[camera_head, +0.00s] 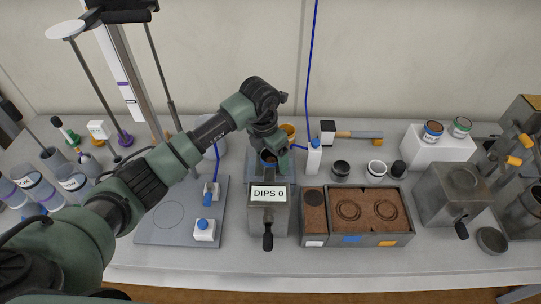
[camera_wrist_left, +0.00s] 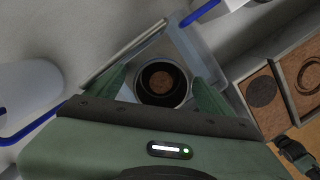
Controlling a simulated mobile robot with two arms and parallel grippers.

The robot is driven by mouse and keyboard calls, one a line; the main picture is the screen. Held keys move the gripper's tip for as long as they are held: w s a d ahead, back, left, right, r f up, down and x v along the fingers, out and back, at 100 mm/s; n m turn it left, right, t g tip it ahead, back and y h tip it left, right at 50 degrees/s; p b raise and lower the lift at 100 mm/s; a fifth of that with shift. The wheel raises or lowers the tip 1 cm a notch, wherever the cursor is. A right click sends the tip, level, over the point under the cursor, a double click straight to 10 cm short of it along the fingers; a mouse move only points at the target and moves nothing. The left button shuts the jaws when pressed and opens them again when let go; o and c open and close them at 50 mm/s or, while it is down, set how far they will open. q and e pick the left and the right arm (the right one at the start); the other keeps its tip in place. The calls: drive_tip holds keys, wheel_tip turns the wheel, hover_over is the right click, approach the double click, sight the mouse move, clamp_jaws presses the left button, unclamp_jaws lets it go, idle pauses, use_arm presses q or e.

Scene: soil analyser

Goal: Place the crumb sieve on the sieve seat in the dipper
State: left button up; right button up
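The dipper (camera_head: 281,217) is a grey box with a "DIPS 0" sign and a black front handle, at the middle of the bench in the head view. Behind its sign is a pale square basin, whose wall (camera_wrist_left: 184,42) shows in the left wrist view. My left gripper (camera_head: 270,158) points down over this basin. In the left wrist view its green fingers (camera_wrist_left: 160,84) are spread on either side of a round metal rim with a dark inside and brown centre, probably the crumb sieve (camera_wrist_left: 161,80). Small gaps seem to show beside the rim. Whether it rests on the seat is hidden.
A soil tray (camera_head: 371,239) stands right of the dipper, with small round pots (camera_head: 376,170) behind it. A grey plate (camera_head: 160,222) with a small white switch box (camera_head: 204,230) lies left. A grey container (camera_head: 453,197) stands farther right. The bench front is clear.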

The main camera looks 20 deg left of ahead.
use_arm(q)
drive_tip(key=shift+a, duration=0.1)
wheel_tip(320, 180, up, 12)
drive_tip(key=s+p, duration=0.1)
drive_tip(key=p, duration=0.7)
drive_tip(key=shift+s+a+r, duration=0.15)
drive_tip(key=shift+s+a, duration=0.1)
drive_tip(key=shift+a, duration=0.15)
